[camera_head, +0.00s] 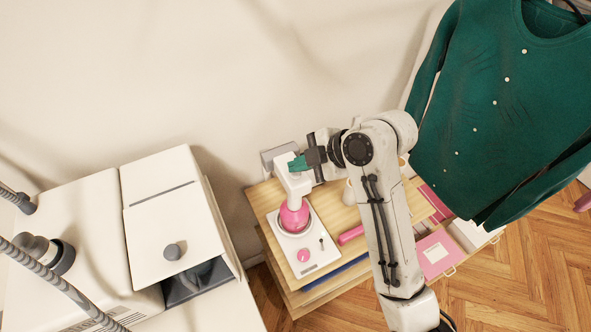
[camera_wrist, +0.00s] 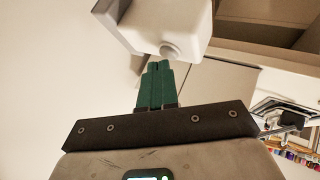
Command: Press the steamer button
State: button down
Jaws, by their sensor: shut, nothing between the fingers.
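My gripper (camera_head: 299,163) has green fingers that are shut and empty. It is at the upper white part of a small appliance (camera_head: 318,262) on a wooden stand. This appliance has a pink bulb (camera_head: 294,216) and a pink knob (camera_head: 303,256); it looks like the steamer, though I cannot be sure.
A large white machine (camera_head: 160,205) with a grey knob (camera_head: 172,252) and grey hoses (camera_head: 60,284) stands at left. A green cardigan (camera_head: 490,100) hangs at right. The wooden stand (camera_head: 262,196) holds the appliance, and a wall lies close behind it.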

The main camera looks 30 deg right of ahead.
aim_at(300, 175)
jog(key=shift+f, duration=0.15)
jog(key=shift+r+p, duration=0.55)
jog(key=shift+r, duration=0.1)
jog(key=shift+r, duration=0.1)
jog(key=shift+r+p, duration=2.4)
jog(key=shift+r, duration=0.5)
